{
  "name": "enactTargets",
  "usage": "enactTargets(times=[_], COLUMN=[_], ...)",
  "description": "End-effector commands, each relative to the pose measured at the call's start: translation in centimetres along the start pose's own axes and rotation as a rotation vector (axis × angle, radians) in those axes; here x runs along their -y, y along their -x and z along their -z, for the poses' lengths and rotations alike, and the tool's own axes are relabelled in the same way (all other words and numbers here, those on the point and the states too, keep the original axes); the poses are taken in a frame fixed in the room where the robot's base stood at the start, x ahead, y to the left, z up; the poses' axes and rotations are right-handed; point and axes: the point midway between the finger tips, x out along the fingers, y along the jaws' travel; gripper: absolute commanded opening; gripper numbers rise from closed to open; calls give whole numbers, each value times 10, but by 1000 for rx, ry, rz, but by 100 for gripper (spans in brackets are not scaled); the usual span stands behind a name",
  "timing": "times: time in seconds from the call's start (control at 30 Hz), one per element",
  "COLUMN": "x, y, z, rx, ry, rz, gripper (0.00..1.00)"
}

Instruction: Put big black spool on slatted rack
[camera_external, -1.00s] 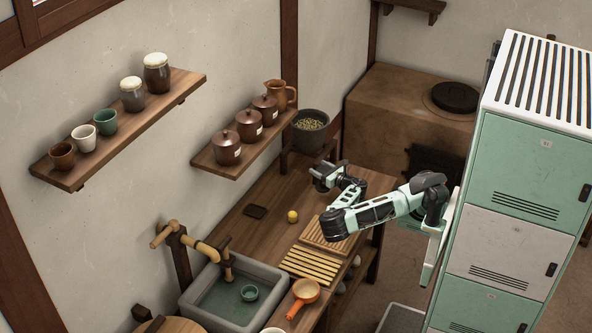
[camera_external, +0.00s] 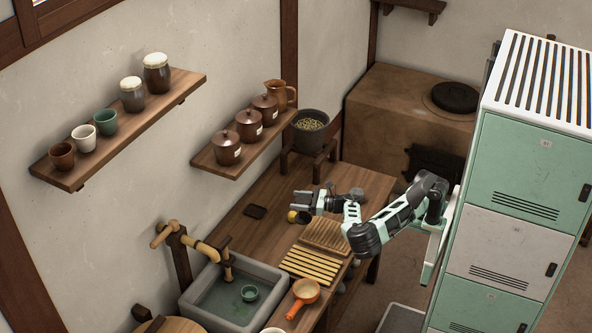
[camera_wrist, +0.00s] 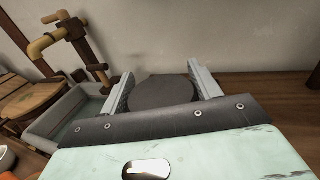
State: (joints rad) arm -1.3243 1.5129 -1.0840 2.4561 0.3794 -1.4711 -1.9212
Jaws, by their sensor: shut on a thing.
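My gripper (camera_external: 303,202) is over the wooden counter, its fingers pointing left in the external view. In the wrist view, my gripper (camera_wrist: 163,82) is shut on the big black spool (camera_wrist: 165,93), whose dark round face shows between the two fingers. In the external view, a dark shape just below the fingers looks like the spool (camera_external: 304,217); the gripper hides part of it. I cannot tell whether it touches the counter. The slatted rack (camera_external: 312,265), with pale yellow slats, lies nearer the camera on the counter, apart from my gripper.
A ridged wooden board (camera_external: 326,235) lies between my gripper and the rack. A stone sink (camera_external: 215,300) and an orange pan (camera_external: 304,293) flank the rack's near side.

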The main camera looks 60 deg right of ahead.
Motion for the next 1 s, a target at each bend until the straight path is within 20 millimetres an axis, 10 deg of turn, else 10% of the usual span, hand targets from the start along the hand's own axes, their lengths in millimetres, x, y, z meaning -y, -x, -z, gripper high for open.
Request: enactTargets(times=[0.2, 0.4, 1.0], x=[-99, -144, -153], y=[19, 36, 39], z=[-8, -11, 58], rx=[6, 9, 9], ry=[-2, -1, 0], rz=[-214, -318, -341], gripper=[24, 24, 24])
